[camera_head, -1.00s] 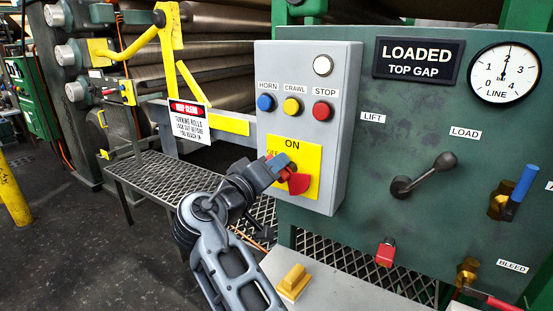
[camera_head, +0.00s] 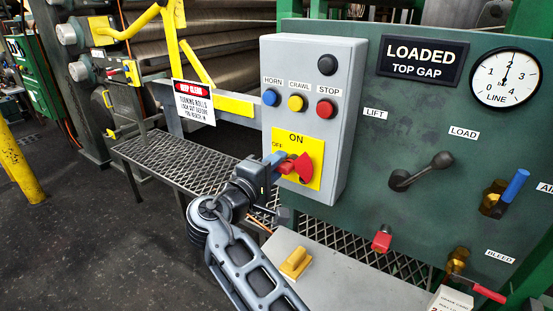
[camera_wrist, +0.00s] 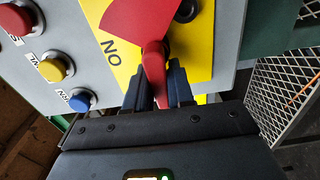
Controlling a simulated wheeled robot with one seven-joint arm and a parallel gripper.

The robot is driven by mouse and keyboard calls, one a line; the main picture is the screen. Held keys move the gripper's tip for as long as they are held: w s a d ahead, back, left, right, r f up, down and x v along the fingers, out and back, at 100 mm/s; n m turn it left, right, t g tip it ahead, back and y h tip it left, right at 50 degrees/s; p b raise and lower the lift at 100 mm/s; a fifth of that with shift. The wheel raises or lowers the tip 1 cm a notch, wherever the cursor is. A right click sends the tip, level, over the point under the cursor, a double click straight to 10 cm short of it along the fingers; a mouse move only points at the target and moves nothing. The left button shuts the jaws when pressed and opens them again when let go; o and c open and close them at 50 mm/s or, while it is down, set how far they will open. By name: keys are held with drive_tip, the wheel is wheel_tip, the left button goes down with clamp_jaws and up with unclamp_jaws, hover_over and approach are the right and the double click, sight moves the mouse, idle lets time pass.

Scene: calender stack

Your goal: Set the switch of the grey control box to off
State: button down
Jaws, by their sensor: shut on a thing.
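The grey control box (camera_head: 303,130) has a yellow plate (camera_head: 316,147) marked ON at the top and OFF at the left. The red rotary switch (camera_head: 305,170) sits on this plate, with its handle toward the left, near the OFF side. My gripper (camera_head: 277,167) is at the handle from the left. In the wrist view, the two dark fingers of my gripper (camera_wrist: 157,88) are shut on the red switch handle (camera_wrist: 153,65), one on each side. The fingers partly hide the handle's end and the OFF mark. The round lamp (camera_head: 327,65) at the top is dark.
Blue (camera_head: 270,97), yellow (camera_head: 295,103) and red (camera_head: 325,109) buttons sit just above the switch. A green panel with a black lever (camera_head: 425,172) is to the right. A yellow block (camera_head: 295,262) rests on a grey surface below. A mesh walkway (camera_head: 185,160) is at left.

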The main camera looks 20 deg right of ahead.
drive_tip(key=shift+f, duration=0.1)
idle(0.4)
drive_tip(key=c, duration=1.1)
unclamp_jaws()
drive_tip(key=shift+b+v, duration=0.8)
drive_tip(key=shift+v, duration=3.15)
